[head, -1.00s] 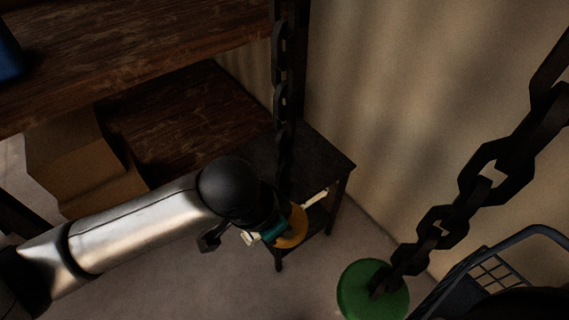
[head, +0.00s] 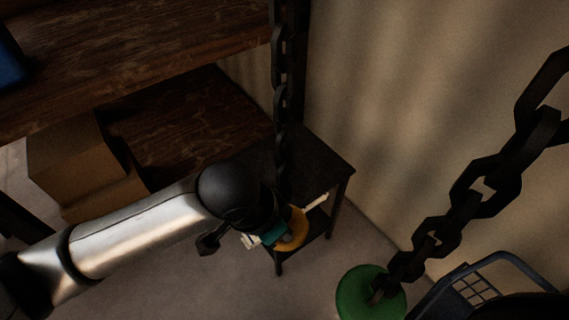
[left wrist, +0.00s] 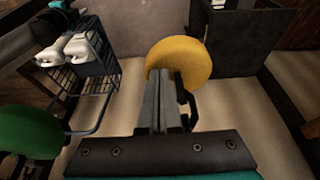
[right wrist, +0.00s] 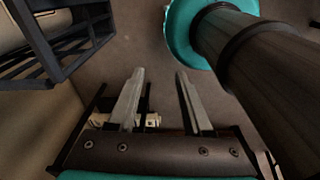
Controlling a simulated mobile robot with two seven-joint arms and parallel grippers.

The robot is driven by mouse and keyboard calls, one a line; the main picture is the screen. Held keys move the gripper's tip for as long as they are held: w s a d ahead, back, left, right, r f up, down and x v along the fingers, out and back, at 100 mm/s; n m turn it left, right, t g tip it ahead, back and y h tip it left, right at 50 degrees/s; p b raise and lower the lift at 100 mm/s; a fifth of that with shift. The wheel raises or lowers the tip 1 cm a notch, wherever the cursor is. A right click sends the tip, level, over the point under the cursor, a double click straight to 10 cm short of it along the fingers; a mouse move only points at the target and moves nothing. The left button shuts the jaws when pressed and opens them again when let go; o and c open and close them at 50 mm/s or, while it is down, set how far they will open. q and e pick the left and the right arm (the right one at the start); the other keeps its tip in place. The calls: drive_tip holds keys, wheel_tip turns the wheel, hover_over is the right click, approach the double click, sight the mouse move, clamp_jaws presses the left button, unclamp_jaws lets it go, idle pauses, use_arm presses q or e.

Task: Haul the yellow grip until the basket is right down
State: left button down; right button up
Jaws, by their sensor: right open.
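The yellow grip (head: 293,229) is a round disc at the foot of a dark chain (head: 281,150), in front of a small dark table. My left gripper (head: 284,238) is at the disc, and its fingers overlap it. In the left wrist view the two fingers (left wrist: 169,80) are close together with their tips against the yellow disc (left wrist: 180,60); they look shut on it, though the contact itself is hidden. My right gripper (right wrist: 158,75) is open and empty above the floor. A dark wire basket (head: 480,290) shows at the lower right, and in the left wrist view (left wrist: 100,85) it holds white bottles (left wrist: 77,46).
A green disc (head: 368,293) hangs on a second heavy chain (head: 480,195) at the right. Wooden shelves (head: 120,50) with a cardboard box (head: 75,155) fill the left. The small dark table (head: 325,165) stands by the wall. Bare floor lies below.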

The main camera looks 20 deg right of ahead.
use_arm(q)
drive_tip(key=shift+r, duration=0.4)
drive_tip(key=shift+r, duration=2.55)
